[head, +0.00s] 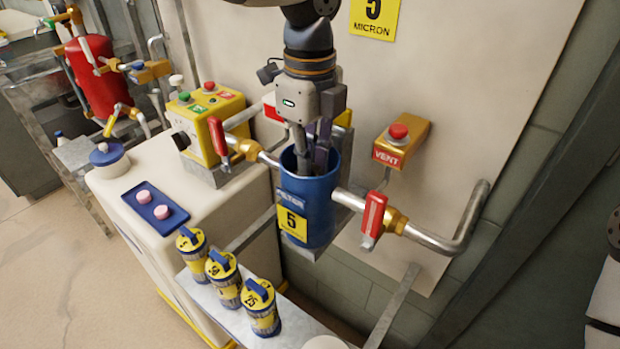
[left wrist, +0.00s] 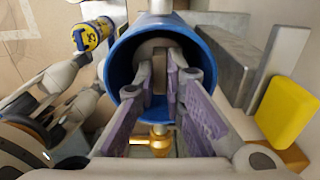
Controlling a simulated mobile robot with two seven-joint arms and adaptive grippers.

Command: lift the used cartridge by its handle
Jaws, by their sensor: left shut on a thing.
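The blue filter housing (head: 318,218), with a yellow "5" label, stands open at the top on the wall pipe. My left gripper (head: 312,160) reaches down into it from above. In the left wrist view its two purple-padded fingers (left wrist: 168,92) are inside the blue rim (left wrist: 122,62), shut on a narrow grey piece between them. This piece appears to be the handle of the used cartridge (left wrist: 150,46), whose greyish top shows dimly in the housing. The fingers and the housing wall hide most of the cartridge.
Several yellow-topped cartridges (head: 222,272) stand on a shelf (head: 205,292) in front. Red-handled valves flank the housing, left (head: 217,136) and right (head: 373,214). A yellow button box (head: 212,118) and a vent button (head: 398,134) are close by. A "5 MICRON" sign (head: 374,16) hangs behind.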

